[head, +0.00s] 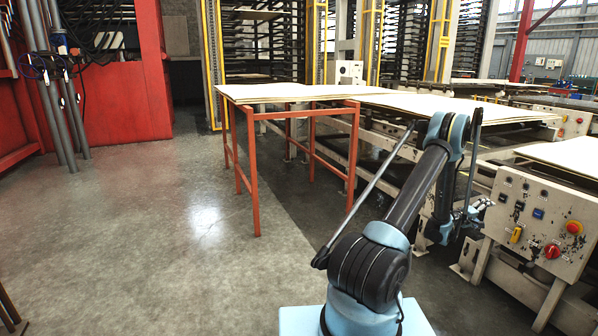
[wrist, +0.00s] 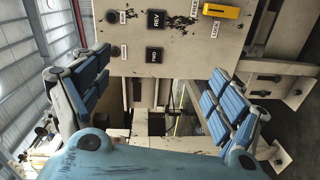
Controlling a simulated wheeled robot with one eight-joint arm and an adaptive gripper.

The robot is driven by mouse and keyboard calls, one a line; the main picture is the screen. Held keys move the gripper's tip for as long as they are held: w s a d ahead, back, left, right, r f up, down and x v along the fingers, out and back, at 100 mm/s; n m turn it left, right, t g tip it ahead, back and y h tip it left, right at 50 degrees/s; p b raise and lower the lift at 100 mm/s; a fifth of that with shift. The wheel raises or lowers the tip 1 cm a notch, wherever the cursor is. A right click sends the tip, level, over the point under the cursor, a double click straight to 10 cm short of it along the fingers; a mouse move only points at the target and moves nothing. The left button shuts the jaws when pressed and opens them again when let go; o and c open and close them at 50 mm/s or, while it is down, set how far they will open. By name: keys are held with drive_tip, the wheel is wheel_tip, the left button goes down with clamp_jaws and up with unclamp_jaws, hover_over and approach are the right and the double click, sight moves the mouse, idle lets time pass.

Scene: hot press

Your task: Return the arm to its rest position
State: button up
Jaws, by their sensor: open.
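My gripper (head: 470,212) is at the right in the head view, just left of the control panel (head: 540,222). In the wrist view my gripper (wrist: 155,100) has its two blue-padded fingers wide apart, with nothing between them. The panel (wrist: 170,50) fills the top middle of the wrist view, with black REV and FWD buttons and a yellow switch. In the head view it also carries red knobs and a blue button. My arm is bent, rising from its base and dropping down to the gripper. I cannot tell the exact gap between gripper and panel.
An orange-legged table (head: 257,185) with pale sheets (head: 290,92) stands behind my arm. Conveyors with more sheets (head: 572,152) run along the right. A red machine (head: 125,100) and pipes stand at the left. The grey floor (head: 170,240) at left and centre is clear.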

drive_tip(key=w+a+r+m+y, duration=0.2)
drive_tip(key=w+a+r, duration=0.2)
drive_tip(key=a+r, duration=1.1)
drive_tip(key=s+a+r+y, duration=0.1)
drive_tip(key=s+a+r, duration=0.15)
drive_tip(key=a, duration=0.45)
drive_tip(key=s+a+r+m+y, duration=0.1)
drive_tip(key=a+r+y, duration=0.1)
drive_tip(key=a+r, duration=0.3)
drive_tip(key=s+a+r+y, duration=0.1)
drive_tip(key=a+r, duration=0.1)
drive_tip(key=a, duration=0.6)
drive_tip(key=s+a+f+y, duration=0.1)
drive_tip(key=s+a+y, duration=0.1)
drive_tip(key=s+a, duration=0.65)
drive_tip(key=s+a+y, duration=0.3)
drive_tip(key=s+a, duration=0.2)
drive_tip(key=a, duration=0.7)
drive_tip(key=s+a+f+g+y, duration=0.1)
drive_tip(key=s+a+f, duration=0.3)
drive_tip(key=s+a, duration=0.5)
drive_tip(key=s+a+f+n+g+y, duration=0.1)
drive_tip(key=s+a+f+y, duration=0.3)
drive_tip(key=s+a, duration=0.5)
drive_tip(key=s, duration=0.2)
drive_tip(key=shift+s+f+n+g, duration=0.3)
drive_tip(key=shift+s+f+g, duration=0.05)
drive_tip(key=shift+f+g, duration=0.05)
